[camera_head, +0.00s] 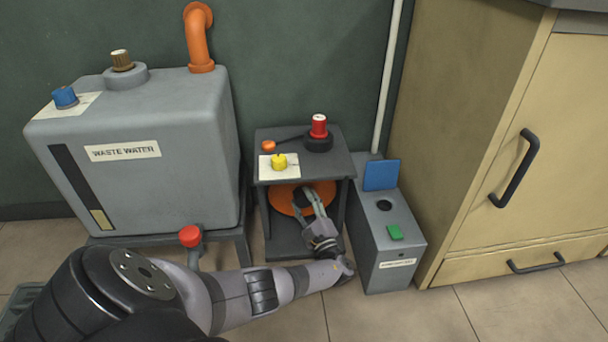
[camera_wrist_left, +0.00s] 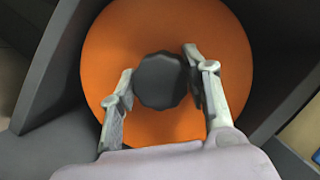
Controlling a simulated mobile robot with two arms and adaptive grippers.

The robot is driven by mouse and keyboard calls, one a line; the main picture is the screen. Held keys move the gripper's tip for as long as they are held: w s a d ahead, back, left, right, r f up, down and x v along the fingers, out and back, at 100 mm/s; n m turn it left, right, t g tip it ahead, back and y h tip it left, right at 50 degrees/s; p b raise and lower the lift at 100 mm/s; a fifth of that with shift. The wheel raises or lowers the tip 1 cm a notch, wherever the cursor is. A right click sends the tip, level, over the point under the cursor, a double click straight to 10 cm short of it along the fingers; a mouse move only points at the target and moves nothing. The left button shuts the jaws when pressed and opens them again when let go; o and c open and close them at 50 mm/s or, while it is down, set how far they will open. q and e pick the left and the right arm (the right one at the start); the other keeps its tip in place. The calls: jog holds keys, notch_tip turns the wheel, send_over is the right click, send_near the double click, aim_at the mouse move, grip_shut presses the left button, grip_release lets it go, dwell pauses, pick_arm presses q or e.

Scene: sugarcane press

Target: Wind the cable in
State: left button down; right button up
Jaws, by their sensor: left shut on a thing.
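An orange reel disc (camera_head: 284,201) sits inside the open front of a dark grey stand. In the left wrist view the orange disc (camera_wrist_left: 108,60) fills the middle, with a black knob (camera_wrist_left: 160,82) at its centre. My left gripper (camera_head: 306,194) reaches into the stand. Its two fingers (camera_wrist_left: 158,92) are on either side of the black knob and shut on it. My right gripper is in neither view.
The stand (camera_head: 346,164) has a yellow knob (camera_head: 279,161) on top. A grey waste water tank (camera_head: 190,150) with a red valve knob (camera_head: 190,236) stands left. A grey box (camera_head: 392,250) with a blue flap and green button stands close right, before a beige cabinet (camera_head: 480,130).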

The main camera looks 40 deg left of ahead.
pick_arm(q)
jog(key=m+t, duration=0.2)
jog(key=m, duration=0.2)
jog(key=shift+m, duration=0.4)
jog(key=shift+m+t+h, duration=0.5)
jog(key=shift+m+t, duration=0.8)
jog(key=shift+m, duration=1.1)
jog(key=c, duration=0.9)
grip_release()
jog(key=shift+o, duration=0.2)
jog(key=shift+d+f, duration=0.1)
jog(key=v, duration=1.2)
